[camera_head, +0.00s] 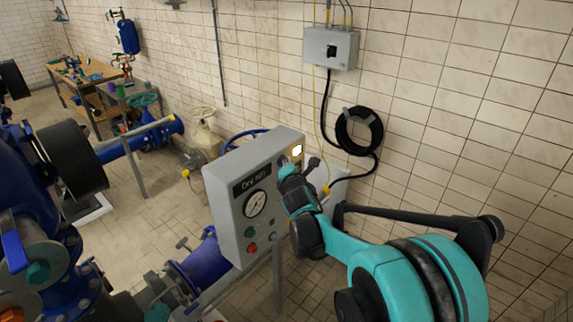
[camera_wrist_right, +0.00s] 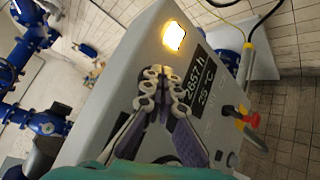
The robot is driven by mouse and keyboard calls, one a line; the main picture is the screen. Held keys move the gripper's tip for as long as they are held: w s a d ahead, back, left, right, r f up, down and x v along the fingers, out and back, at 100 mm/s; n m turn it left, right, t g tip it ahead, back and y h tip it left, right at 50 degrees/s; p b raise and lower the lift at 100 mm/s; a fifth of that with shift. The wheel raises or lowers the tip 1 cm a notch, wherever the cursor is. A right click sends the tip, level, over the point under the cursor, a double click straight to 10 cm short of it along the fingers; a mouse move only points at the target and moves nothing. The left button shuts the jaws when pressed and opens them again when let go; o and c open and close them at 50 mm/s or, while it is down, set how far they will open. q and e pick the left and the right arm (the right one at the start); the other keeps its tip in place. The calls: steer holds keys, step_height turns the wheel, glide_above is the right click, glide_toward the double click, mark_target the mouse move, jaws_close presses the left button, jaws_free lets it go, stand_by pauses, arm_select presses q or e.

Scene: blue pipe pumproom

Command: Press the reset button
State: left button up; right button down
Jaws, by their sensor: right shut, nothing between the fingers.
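A grey control box (camera_head: 228,217) stands in the middle of the head view, with a "Dry run" label, a round gauge (camera_head: 256,204), a green button (camera_head: 250,232) and a red button (camera_head: 252,248). A lit yellow-white lamp (camera_head: 297,150) is near its top right. My right gripper (camera_head: 290,172) is at the box's right side. In the right wrist view the gripper (camera_wrist_right: 156,74) is shut and empty in front of the panel, just below the lamp (camera_wrist_right: 174,37) and left of a display (camera_wrist_right: 200,85). Contact cannot be told. No reset marking is readable. My left gripper is out of view.
Blue pipes and valves (camera_head: 200,262) stand left of the box. A tiled wall with a grey junction box (camera_head: 318,50) and a coiled black hose (camera_head: 359,131) is behind.

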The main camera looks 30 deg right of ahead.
steer(key=shift+w, duration=0.15)
stand_by(0.5)
steer(key=shift+w+a, duration=0.2)
steer(key=shift+w, duration=0.1)
steer(key=shift+s+d, duration=0.15)
steer(key=shift+s, duration=0.2)
stand_by(0.4)
steer(key=s, duration=0.1)
steer(key=s+d, duration=0.1)
steer(key=s, duration=0.1)
steer(key=s+d, duration=0.1)
steer(key=s, duration=0.1)
steer(key=shift+s+d, duration=0.15)
steer(key=shift+s, duration=0.1)
stand_by(0.6)
